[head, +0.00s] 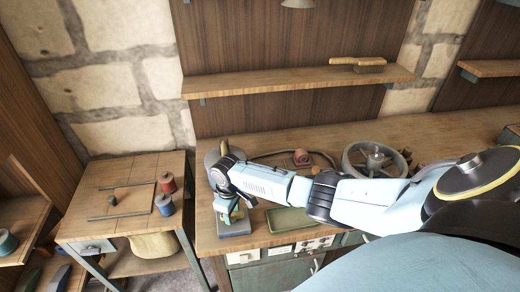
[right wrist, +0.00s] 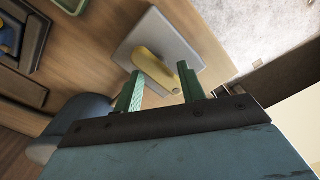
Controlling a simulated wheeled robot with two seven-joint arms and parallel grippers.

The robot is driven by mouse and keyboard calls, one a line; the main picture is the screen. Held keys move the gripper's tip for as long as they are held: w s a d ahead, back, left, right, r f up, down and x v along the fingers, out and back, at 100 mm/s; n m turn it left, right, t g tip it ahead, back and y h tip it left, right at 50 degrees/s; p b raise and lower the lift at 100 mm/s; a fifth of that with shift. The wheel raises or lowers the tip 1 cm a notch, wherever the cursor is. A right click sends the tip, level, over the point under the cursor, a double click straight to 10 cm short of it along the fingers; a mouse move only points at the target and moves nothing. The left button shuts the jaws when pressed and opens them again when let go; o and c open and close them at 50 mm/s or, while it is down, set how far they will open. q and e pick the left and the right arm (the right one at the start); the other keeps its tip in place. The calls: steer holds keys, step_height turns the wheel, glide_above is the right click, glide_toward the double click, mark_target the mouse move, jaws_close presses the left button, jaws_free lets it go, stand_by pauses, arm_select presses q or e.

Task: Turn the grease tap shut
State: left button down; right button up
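The grease tap shows in the right wrist view as a yellow lever (right wrist: 153,66) over a grey square base (right wrist: 190,45). In the head view its blue-grey base (head: 234,230) sits at the left end of the workbench, partly hidden by my right gripper (head: 231,212). In the right wrist view the two green fingers of my right gripper (right wrist: 158,88) are apart. The lever reaches into the gap between them, with its near end close to the right-hand finger. I cannot tell whether they touch. My left gripper is not in view.
A green tray (head: 290,221) lies right of the tap base. A spoked wheel (head: 374,160) and a small red part (head: 301,157) stand farther back. A side table (head: 130,185) with red and blue spools is at the left, across a gap. A shelf (head: 290,82) hangs above.

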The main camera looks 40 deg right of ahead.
steer(key=m, duration=0.3)
steer(key=shift+f+b, duration=0.1)
steer(key=shift+b, duration=0.3)
steer(key=m+b, duration=0.1)
steer(key=m, duration=0.2)
steer(key=shift+m, duration=0.3)
steer(key=m+b, duration=0.3)
steer(key=m, duration=0.1)
steer(key=shift+f+m, duration=0.1)
steer(key=shift+m, duration=0.3)
step_height(320, 180, up, 14)
steer(key=s+a+f+n+t+y+b, duration=0.1)
steer(key=s+a+f+n, duration=0.2)
steer(key=f, duration=0.5)
steer(key=s+a+f+n+b, duration=0.1)
steer(key=s+a+f, duration=0.35)
steer(key=f, duration=0.35)
steer(key=s+d+f+b, duration=0.1)
steer(key=s+f, duration=0.4)
steer(key=f, duration=0.7)
steer(key=s+d+f+n+b, duration=0.1)
steer(key=s+f+b, duration=0.3)
steer(key=f, duration=0.8)
steer(key=shift+s+d+f+t+h, duration=0.35)
steer(key=shift+s+d, duration=0.25)
steer(key=shift+s, duration=0.3)
steer(key=shift+b, duration=0.3)
